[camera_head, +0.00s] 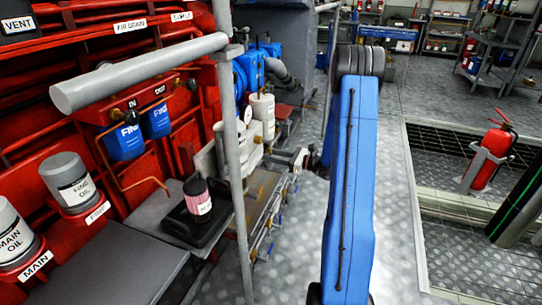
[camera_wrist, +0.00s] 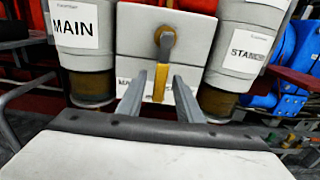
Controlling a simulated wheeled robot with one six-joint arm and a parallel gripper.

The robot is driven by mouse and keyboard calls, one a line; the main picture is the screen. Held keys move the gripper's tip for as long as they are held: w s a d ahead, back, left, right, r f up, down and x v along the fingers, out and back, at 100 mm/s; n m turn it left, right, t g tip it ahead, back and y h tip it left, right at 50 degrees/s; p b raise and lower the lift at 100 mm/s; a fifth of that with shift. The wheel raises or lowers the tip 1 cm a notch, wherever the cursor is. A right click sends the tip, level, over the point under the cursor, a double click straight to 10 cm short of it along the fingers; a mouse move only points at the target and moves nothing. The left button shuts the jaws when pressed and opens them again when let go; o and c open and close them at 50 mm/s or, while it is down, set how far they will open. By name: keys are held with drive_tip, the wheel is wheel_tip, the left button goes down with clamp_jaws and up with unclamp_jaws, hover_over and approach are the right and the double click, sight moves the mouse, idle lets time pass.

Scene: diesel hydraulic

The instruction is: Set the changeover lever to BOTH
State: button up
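The changeover lever (camera_wrist: 161,80) is a yellow bar on a round brass-coloured pivot in the wrist view. It hangs nearly straight down across the front of a pale grey block (camera_wrist: 135,50). A label strip at the block's lower edge is partly hidden, and its words are not readable in full. My gripper (camera_wrist: 160,85) is open, with one grey finger on each side of the lever in the picture. Gaps show between the lever and both fingers; I cannot tell the depth between them. In the head view my blue arm covers much of the middle.
A canister labelled MAIN (camera_wrist: 75,28) stands left of the block, and one labelled STAND-something (camera_wrist: 245,50) stands right. Blue parts (camera_wrist: 290,75) lie farther right. In the head view a grey upright pole (camera_head: 235,170) stands left of my arm, and a fire extinguisher (camera_head: 490,155) stands right.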

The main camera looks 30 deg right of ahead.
drive_tip(key=v, duration=1.7)
